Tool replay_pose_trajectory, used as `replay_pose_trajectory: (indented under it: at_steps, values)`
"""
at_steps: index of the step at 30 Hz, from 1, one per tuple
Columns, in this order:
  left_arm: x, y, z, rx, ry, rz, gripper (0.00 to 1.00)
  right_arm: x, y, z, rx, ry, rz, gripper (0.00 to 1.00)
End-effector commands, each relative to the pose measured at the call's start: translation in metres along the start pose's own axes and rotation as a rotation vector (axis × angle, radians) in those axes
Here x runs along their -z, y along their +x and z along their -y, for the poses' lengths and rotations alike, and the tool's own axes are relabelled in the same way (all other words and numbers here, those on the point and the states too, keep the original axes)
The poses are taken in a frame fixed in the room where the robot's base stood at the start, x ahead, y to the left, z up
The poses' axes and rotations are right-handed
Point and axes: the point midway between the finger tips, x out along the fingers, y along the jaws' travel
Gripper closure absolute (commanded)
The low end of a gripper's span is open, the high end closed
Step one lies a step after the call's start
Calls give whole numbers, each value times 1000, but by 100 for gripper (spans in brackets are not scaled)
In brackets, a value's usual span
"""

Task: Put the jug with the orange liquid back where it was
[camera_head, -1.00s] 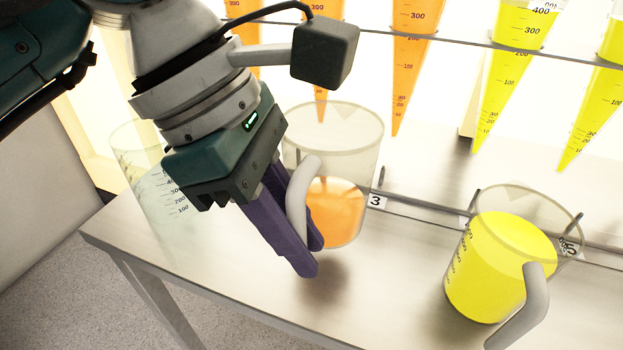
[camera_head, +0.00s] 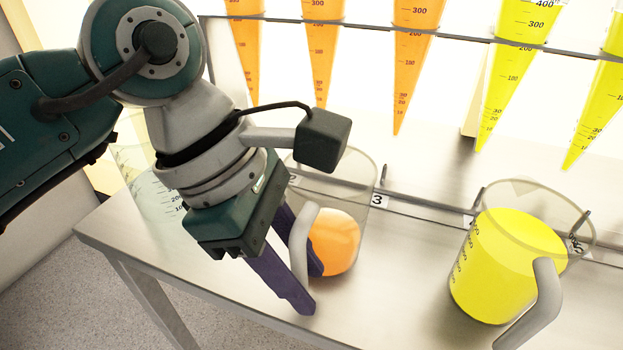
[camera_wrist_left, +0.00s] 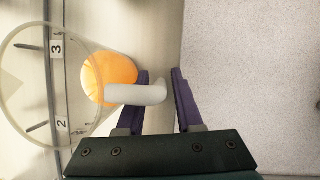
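The clear jug with orange liquid (camera_head: 334,246) is upright over the steel table, by the labels 2 and 3, and seems to rest on it. Its grey handle (camera_head: 301,245) faces my left gripper (camera_head: 308,290). The gripper's purple fingers are spread apart, with the handle between or close beside them. In the left wrist view, the handle (camera_wrist_left: 135,95) overlaps one finger, and a clear gap shows to the other finger of the left gripper (camera_wrist_left: 164,85). My right gripper is out of view.
A jug with yellow liquid (camera_head: 505,265) stands to the right. A clear jug with pale contents (camera_head: 140,165) is at the left, partly behind my arm. Orange and yellow cones (camera_head: 412,65) hang from the rack above. The table's front edge (camera_head: 200,285) is close to the gripper.

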Motion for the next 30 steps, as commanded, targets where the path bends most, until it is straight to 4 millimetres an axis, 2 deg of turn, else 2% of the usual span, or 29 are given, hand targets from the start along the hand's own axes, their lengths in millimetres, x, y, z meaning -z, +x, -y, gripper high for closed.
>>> replay_pose_trajectory:
  at_steps: [1, 3, 9, 13, 17, 24, 30]
  values:
    - [0, 0, 0, 0, 0, 0, 58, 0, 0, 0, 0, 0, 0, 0]
    - [0, 0, 0, 1, 0, 0, 52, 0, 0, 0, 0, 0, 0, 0]
    - [0, 0, 0, 1, 0, 1, 52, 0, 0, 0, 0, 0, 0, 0]
    - [-2, -8, 0, 0, 1, 0, 52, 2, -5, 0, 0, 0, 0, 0]
    - [-2, -32, -1, -4, 2, -2, 52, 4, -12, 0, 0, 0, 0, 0]
    - [-1, -86, -1, -4, 1, -2, 52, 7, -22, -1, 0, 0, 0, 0]
    - [-1, -116, -1, -1, 1, 0, 52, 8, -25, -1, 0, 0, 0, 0]
